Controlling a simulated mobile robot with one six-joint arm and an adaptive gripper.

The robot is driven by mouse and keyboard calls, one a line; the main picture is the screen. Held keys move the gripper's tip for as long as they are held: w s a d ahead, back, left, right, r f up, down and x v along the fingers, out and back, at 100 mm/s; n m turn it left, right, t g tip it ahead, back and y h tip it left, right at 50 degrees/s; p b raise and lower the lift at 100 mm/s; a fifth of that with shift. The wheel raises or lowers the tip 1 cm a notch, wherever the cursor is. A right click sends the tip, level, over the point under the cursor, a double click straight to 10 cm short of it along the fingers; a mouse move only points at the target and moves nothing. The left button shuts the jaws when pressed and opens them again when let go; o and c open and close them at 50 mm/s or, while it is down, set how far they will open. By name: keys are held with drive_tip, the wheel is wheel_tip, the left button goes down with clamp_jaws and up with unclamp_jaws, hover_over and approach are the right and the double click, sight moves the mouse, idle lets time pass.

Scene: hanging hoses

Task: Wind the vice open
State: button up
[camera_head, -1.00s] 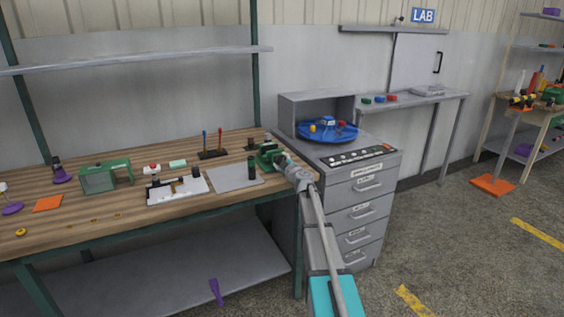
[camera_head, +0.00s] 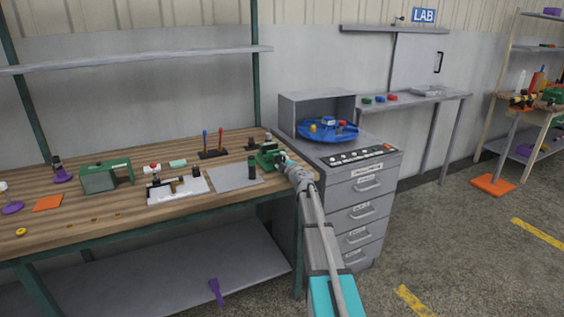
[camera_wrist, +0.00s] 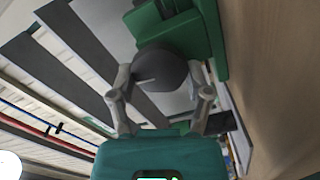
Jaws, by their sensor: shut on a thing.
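The green vice (camera_head: 267,158) stands at the right end of the wooden workbench. It also fills the top of the wrist view (camera_wrist: 185,35). A dark round handle piece (camera_wrist: 160,68) sticks out from the vice toward my wrist camera. My gripper (camera_head: 283,159) is at the vice's right side. In the wrist view my gripper (camera_wrist: 160,82) has one finger on each side of the dark handle piece and is shut on it. The exact contact and the gap between the vice jaws are hard to make out.
A grey mat (camera_head: 235,178) and a dark cylinder (camera_head: 252,170) are left of the vice. A grey drawer cabinet (camera_head: 365,190) with a blue round tray (camera_head: 328,132) stands close to the right. The floor in front is open.

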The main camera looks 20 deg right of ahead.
drive_tip(key=o, duration=1.2)
drive_tip(key=shift+c, duration=0.2)
drive_tip(key=s, duration=1.2)
drive_tip(key=shift+d, duration=0.2)
